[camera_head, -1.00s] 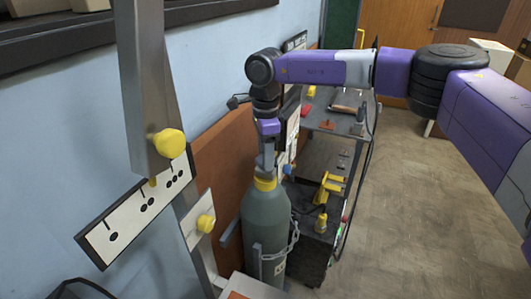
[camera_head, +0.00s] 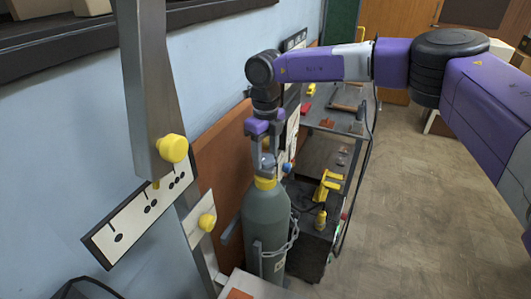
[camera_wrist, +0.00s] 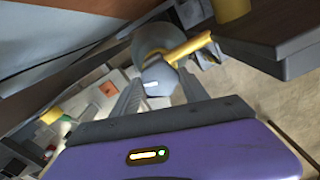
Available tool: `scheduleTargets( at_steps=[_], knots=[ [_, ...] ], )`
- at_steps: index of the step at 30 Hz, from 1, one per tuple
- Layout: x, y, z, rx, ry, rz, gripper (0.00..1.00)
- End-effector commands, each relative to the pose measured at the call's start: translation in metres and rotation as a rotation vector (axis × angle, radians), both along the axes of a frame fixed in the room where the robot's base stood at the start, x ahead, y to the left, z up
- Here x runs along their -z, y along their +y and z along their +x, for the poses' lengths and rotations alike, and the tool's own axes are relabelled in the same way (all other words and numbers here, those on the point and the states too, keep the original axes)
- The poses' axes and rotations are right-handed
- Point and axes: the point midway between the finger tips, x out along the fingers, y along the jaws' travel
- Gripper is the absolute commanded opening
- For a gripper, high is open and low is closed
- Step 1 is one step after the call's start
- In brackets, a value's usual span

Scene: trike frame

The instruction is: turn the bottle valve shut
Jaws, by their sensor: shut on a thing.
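The grey-green gas bottle (camera_head: 265,222) stands upright near the blue wall, with a yellow collar (camera_head: 265,183) at its neck. The bottle valve (camera_head: 268,163) is a small grey part on top. My gripper (camera_head: 266,158) points straight down over it, one finger on each side, shut on the valve. In the wrist view the valve (camera_wrist: 160,80) sits between my two fingers (camera_wrist: 160,92), and a yellow bar-like part shows beside it. The fingers cover part of the valve in the head view.
A chain (camera_head: 293,238) holds the bottle at its right. A metal shelf cart (camera_head: 325,155) with yellow tools stands behind it. At the left are a steel post (camera_head: 148,90) with a yellow knob (camera_head: 172,148) and a marked white plate (camera_head: 140,215). Open floor lies right.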

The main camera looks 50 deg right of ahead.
Motion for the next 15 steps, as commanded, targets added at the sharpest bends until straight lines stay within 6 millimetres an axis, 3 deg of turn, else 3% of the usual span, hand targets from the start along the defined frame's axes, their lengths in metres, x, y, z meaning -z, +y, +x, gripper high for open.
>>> scheduleTargets(
  at_steps=[15],
  knots=[
    [-0.0016, -0.0007, 0.0001, 0.492, -0.001, -0.002, 0.12]
  ],
)
